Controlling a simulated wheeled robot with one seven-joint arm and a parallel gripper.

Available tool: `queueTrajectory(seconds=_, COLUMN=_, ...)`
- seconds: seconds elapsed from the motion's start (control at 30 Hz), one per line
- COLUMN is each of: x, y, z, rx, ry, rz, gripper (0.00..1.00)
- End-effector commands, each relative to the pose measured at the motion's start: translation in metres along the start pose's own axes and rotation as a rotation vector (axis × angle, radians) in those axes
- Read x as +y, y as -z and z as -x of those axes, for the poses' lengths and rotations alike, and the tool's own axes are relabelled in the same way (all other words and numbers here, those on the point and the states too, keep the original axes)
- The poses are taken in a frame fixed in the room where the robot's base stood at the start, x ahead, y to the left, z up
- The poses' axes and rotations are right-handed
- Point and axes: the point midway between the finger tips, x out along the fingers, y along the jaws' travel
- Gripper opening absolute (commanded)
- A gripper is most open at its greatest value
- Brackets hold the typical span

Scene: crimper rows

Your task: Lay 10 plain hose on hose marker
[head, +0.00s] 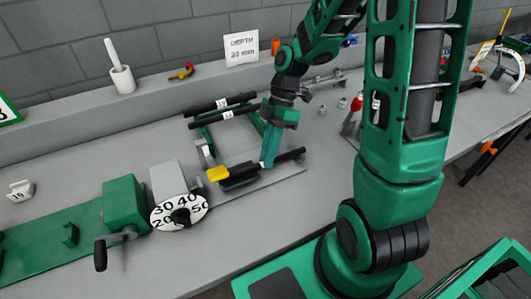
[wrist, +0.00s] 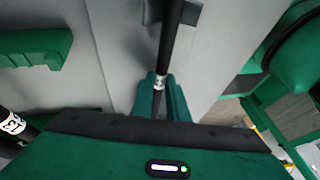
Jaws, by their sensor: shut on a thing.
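My gripper (head: 268,163) is shut on a black hose (head: 291,156), low over the bench. In the wrist view the hose (wrist: 172,45) runs up from between the teal fingers (wrist: 160,98), with a pale band near the grip. A yellow-ended black piece (head: 217,173) sits at the hose's left end; I cannot tell whether they touch or whether this piece is the hose marker. Two black hoses with white labels (head: 222,104) lie across a green rack (head: 247,112) behind the gripper. A labelled hose end also shows in the wrist view (wrist: 12,122); its number is unclear.
A green machine (head: 125,203) with a crank and a numbered dial (head: 179,213) stands at left front.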

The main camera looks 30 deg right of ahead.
Motion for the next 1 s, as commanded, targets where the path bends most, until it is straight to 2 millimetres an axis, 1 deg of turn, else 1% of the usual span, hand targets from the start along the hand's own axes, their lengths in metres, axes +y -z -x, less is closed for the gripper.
queueTrajectory(seconds=0.97, x=-0.0006, y=-0.0017, z=-0.0014, rx=0.001, ry=-0.001, rz=-0.001, gripper=0.0)
queueTrajectory(seconds=1.0, x=-0.0006, y=-0.0017, z=-0.0014, rx=0.001, ry=-0.001, rz=-0.001, gripper=0.24)
